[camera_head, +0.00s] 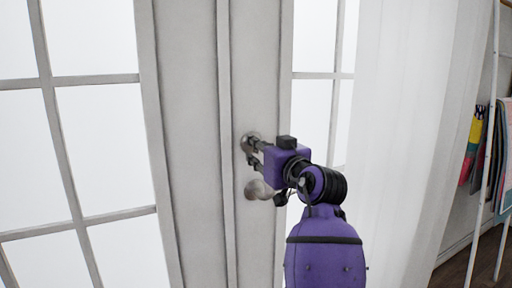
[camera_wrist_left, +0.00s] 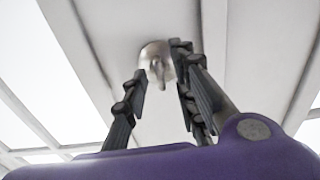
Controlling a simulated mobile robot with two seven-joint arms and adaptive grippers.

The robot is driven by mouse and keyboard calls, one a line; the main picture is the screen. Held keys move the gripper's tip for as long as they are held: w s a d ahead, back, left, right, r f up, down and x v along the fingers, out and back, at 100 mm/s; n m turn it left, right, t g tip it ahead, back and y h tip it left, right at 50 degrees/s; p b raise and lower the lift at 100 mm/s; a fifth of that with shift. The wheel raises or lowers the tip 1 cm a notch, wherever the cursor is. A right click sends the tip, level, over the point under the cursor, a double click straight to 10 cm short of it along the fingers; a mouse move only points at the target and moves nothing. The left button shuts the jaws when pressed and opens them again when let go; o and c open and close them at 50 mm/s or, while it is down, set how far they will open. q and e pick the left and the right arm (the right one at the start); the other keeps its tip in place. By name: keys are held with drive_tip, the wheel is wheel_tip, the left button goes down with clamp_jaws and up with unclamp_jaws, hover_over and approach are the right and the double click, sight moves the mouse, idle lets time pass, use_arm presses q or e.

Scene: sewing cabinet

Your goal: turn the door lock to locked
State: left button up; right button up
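The door lock (camera_head: 246,140) is a small round metal plate on the pale door's edge stile. In the left wrist view, the lock (camera_wrist_left: 155,56) shows a short turn piece pointing down the picture, between the fingertips or just beyond them. My left gripper (camera_head: 254,153) is at the lock, with its fingers pointing at the door. In the wrist view, the left gripper (camera_wrist_left: 160,66) has its fingers apart, one on each side of the turn piece. I cannot tell whether either finger touches it. My right gripper is not in view.
A round metal door knob (camera_head: 258,190) sits just below the lock, close under my left gripper. Glass panes (camera_head: 100,130) flank the door stiles. A white curtain (camera_head: 405,140) hangs to the right. A white rack (camera_head: 484,160) with hanging cloths stands at the far right.

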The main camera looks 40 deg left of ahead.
use_arm(q)
drive_tip(key=v, duration=0.9)
drive_tip(key=shift+d, duration=0.2)
